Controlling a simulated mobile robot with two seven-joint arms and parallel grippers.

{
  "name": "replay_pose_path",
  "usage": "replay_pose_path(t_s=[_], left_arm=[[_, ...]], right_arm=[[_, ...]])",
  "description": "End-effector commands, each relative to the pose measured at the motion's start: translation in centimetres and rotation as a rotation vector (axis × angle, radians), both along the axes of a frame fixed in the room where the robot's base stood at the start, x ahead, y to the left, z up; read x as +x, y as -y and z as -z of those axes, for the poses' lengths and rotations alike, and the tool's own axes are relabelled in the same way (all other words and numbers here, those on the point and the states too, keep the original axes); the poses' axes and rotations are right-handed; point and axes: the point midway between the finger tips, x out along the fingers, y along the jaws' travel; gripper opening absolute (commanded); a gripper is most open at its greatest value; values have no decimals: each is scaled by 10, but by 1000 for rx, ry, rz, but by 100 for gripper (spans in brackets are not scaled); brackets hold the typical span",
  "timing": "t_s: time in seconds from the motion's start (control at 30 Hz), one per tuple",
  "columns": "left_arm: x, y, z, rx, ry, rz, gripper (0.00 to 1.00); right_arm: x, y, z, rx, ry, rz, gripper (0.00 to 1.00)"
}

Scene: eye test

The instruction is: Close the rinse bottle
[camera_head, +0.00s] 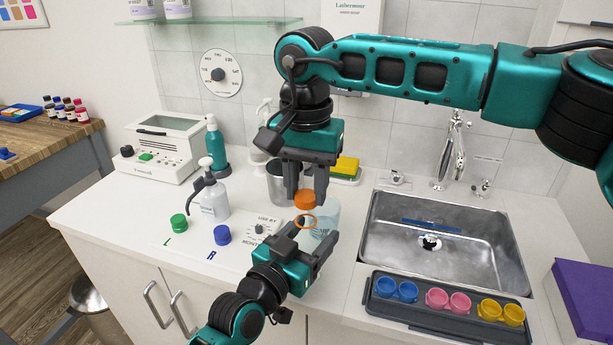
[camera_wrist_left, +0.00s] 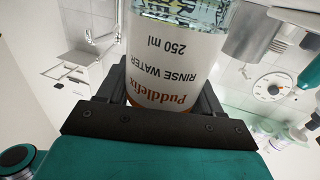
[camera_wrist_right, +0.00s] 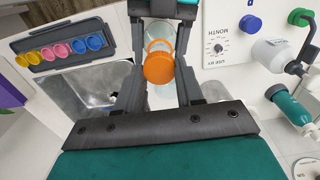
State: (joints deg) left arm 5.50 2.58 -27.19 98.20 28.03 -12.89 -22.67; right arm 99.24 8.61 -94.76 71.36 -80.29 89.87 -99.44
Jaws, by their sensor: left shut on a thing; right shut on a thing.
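The rinse bottle (camera_head: 326,220) is clear with a white label and an orange ring around its open top. In the left wrist view the bottle (camera_wrist_left: 175,70) reads "Puddlefix rinse water 250 ml", upside down in the picture. My left gripper (camera_head: 307,243) is shut on the bottle's side, with the bottle about upright. My right gripper (camera_head: 306,194) points down and is shut on an orange cap (camera_head: 305,200). The cap is above the bottle's mouth and looks apart from it. In the right wrist view the cap (camera_wrist_right: 158,69) partly covers the orange ring.
A green cap (camera_head: 179,222) by "L" and a blue cap (camera_head: 222,235) by "R" lie on the counter. A white pump bottle (camera_head: 213,200), a dial card (camera_head: 262,230) and a metal beaker (camera_head: 281,185) stand close. The sink (camera_head: 440,235) and a cup tray (camera_head: 400,308) are right.

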Motion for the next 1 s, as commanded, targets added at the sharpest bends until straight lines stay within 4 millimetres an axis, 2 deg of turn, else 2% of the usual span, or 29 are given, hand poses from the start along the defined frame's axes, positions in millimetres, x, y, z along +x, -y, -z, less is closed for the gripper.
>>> replay_pose_path(t_s=[0.5,0.8,1.0], left_arm=[[0,0,1,1,-1,0,11],[0,0,1,1,-2,0,11],[0,0,1,1,-2,0,11]], right_arm=[[0,0,2,1,1,1,9],[0,0,17,0,0,2,9],[0,0,19,1,1,2,9]])
